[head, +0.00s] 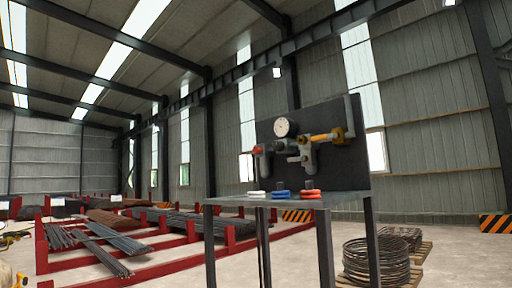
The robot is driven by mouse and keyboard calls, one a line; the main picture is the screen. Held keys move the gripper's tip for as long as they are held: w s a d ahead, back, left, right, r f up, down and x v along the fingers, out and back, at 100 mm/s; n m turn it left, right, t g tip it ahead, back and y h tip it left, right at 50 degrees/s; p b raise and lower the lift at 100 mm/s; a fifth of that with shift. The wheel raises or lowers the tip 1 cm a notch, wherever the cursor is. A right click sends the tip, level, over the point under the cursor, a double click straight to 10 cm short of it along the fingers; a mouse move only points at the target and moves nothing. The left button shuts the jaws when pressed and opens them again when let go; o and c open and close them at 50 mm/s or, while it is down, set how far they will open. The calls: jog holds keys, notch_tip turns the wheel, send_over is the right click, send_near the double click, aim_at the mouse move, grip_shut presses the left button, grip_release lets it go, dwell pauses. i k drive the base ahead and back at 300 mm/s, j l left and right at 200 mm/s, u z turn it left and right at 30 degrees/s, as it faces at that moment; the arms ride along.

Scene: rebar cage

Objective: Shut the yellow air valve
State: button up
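The yellow air valve (322,138) is on a dark upright panel (345,165) above a metal stand, right of the picture's middle. Its yellow part lies roughly level, with a rounder yellow-brown piece at its right end. It joins grey pipework (309,158). A white round gauge (282,127) and a red knob (257,150) are to its left. The valve is small here, and I cannot tell its exact setting. My gripper is not in view, so its distance from the valve does not show.
The stand's tabletop (345,194) holds small white, blue and red pieces. Wire coils (375,262) lie on pallets at its lower right. Red racks (190,232) with rebar (108,248) fill the left. Concrete floor (170,270) is open in front of the stand.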

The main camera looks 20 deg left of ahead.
aim_at(324, 137)
jog(key=i+j+u, duration=0.1)
jog(key=i+u, duration=0.25)
jog(key=i, duration=0.95)
